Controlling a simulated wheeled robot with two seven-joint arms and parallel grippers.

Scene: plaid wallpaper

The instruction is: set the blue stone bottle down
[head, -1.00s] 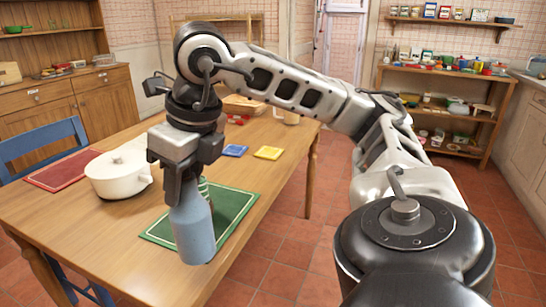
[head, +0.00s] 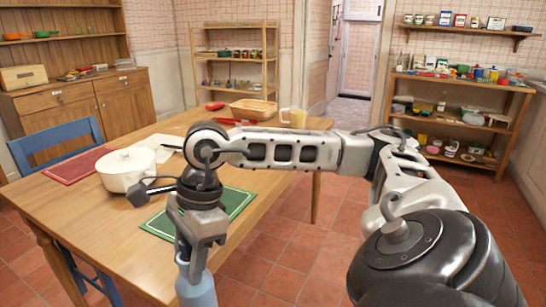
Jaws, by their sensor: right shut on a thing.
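The blue stone bottle (head: 196,291) hangs upright under my right gripper (head: 191,257), which is shut on its upper part. The bottle is at the bottom of the head view, in front of the table's near right edge. Its base meets the frame's lower edge, so I cannot tell whether it touches anything. The wooden table (head: 90,215) stands behind and to the left of it. A green placemat (head: 236,204) lies on the table just beyond the gripper, partly hidden by my arm. My left gripper is not in view.
A white lidded pot (head: 126,171) and a red placemat (head: 76,166) are at the table's left. A blue chair (head: 55,148) is at the left side. The table's front left is bare.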

